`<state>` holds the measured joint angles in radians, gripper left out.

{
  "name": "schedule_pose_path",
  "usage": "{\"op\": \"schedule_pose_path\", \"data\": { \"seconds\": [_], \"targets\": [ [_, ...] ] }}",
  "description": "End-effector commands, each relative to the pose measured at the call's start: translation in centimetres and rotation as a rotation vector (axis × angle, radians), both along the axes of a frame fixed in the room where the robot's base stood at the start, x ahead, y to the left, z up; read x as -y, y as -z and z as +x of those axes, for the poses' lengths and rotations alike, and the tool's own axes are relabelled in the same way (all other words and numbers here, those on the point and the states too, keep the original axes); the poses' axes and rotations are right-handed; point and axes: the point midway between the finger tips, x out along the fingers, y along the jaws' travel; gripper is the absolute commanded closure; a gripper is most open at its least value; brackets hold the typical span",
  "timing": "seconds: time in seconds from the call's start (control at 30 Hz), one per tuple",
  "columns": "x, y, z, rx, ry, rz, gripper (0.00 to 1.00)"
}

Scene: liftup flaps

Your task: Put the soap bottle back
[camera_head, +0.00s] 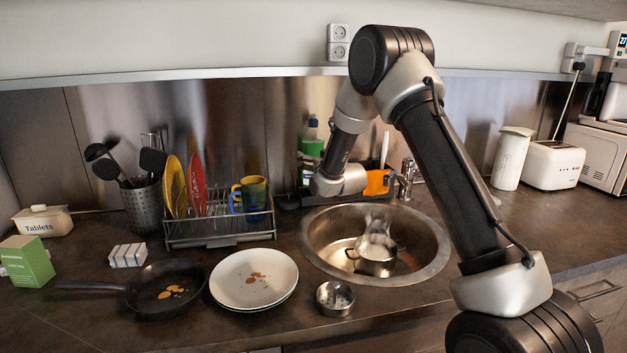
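The soap bottle (312,147) is green with a blue cap and stands upright behind the sink, against the metal backsplash. My wrist and gripper (310,181) are right in front of its lower part and hide some of it. The fingers are too small and too dark to make out, so I cannot tell whether they touch or hold the bottle. A dark caddy (290,201) sits at the back rim of the sink near the bottle's base. An orange item (377,183) and a white-handled brush (385,148) stand to the right of my wrist.
The round sink (436,262) holds a steaming pot (373,262); the tap (406,178) is at its right. A dish rack (222,238) with plates and mugs stands left. A pan (165,290), stacked plates (254,279) and a metal bowl (335,298) are in front.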

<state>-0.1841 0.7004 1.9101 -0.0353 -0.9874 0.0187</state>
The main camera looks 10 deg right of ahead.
Motion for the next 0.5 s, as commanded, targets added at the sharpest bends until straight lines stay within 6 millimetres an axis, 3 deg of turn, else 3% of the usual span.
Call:
{"op": "schedule_pose_path", "data": {
  "seconds": [0.4, 0.5],
  "targets": [
    [0.0, 4.7, 0.0, 0.002, 0.001, 0.001, 0.69],
    [0.0, 5.0, 0.0, 0.005, 0.001, 0.001, 0.69]
  ]
}}
